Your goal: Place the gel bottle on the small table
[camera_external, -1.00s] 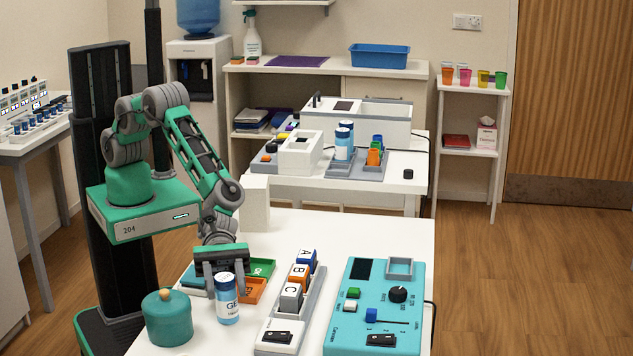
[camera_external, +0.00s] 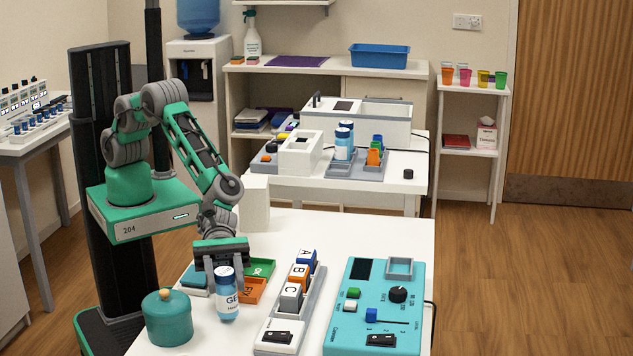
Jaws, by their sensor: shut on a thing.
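The gel bottle (camera_external: 228,305) is a blue bottle with a white label that reads "GE…", standing upright near the front left of the white table (camera_external: 390,237). My gripper (camera_external: 225,278) reaches down behind its upper part and is shut on it, with a finger at each side. The bottle's base seems just above the tabletop, but the gap is hard to tell. Another white table (camera_external: 345,185) stands behind, and a narrow white shelf stand (camera_external: 470,88) is at the right. I cannot tell which of these is the small table.
A teal lidded jar (camera_external: 168,320) stands close left of the bottle. Green and orange trays (camera_external: 252,290) lie just right of it, then a rack of lettered blocks (camera_external: 290,300) and a turquoise control box (camera_external: 375,310). Two blue bottles (camera_external: 343,145) stand on the back table.

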